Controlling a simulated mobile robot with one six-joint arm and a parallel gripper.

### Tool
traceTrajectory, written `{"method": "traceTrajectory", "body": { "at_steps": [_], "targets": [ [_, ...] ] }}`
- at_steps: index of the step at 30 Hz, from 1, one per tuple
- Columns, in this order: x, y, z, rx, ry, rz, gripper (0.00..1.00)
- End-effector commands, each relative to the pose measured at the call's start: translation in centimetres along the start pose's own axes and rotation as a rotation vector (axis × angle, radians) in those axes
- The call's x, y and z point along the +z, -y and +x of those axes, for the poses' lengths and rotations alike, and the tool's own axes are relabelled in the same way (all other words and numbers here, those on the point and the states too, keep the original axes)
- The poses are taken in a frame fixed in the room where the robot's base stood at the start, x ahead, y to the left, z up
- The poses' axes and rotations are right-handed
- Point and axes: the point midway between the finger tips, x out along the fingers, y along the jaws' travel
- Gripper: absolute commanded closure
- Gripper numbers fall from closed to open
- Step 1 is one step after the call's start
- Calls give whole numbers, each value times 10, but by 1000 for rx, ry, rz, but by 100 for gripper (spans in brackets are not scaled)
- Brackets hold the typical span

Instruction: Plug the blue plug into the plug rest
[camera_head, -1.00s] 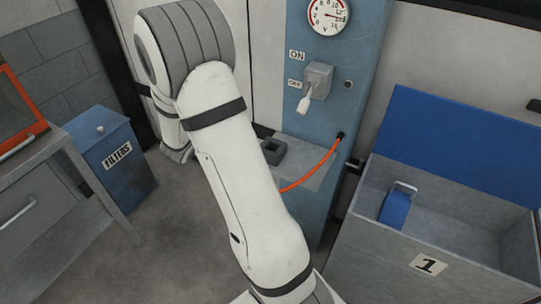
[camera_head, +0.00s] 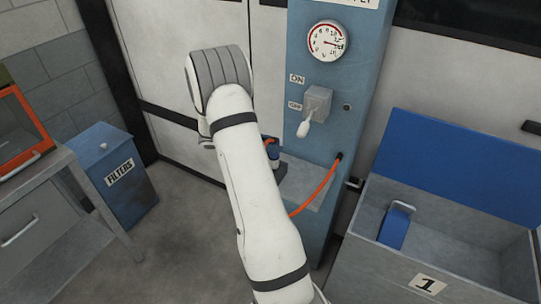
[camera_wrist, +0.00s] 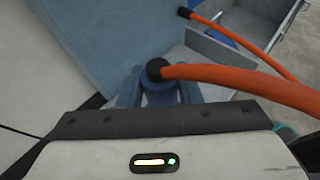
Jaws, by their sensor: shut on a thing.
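The blue plug (camera_wrist: 158,92), with a black cap and an orange cable (camera_wrist: 235,82), sits between the two blue fingers of my gripper (camera_wrist: 160,98) in the wrist view. My gripper is shut on it. In the head view a small part of the blue plug (camera_head: 273,153) shows just right of my arm. The dark grey plug rest (camera_head: 281,172) is on the shelf of the blue panel, directly below the plug and partly behind my arm. I cannot tell whether the plug is in the rest or just above it. The fingers are hidden in the head view.
The blue panel (camera_head: 345,110) carries a gauge (camera_head: 328,41) and a lever switch (camera_head: 315,105). The orange cable runs from the panel's front. An open grey bin (camera_head: 400,262) marked 1 stands at right. A blue filters box (camera_head: 118,180) and a grey bench stand at left.

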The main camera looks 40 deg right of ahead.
Motion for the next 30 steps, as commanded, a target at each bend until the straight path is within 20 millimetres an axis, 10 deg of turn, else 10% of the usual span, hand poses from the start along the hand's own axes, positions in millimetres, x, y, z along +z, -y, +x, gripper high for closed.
{"method": "traceTrajectory", "body": {
  "at_steps": [16, 17, 30],
  "targets": [
    [-35, 1, 16, -2, 1, 1, 100],
    [-36, 1, 16, -3, 0, 0, 66],
    [-35, 0, 16, -1, 0, 1, 47]
  ]
}}
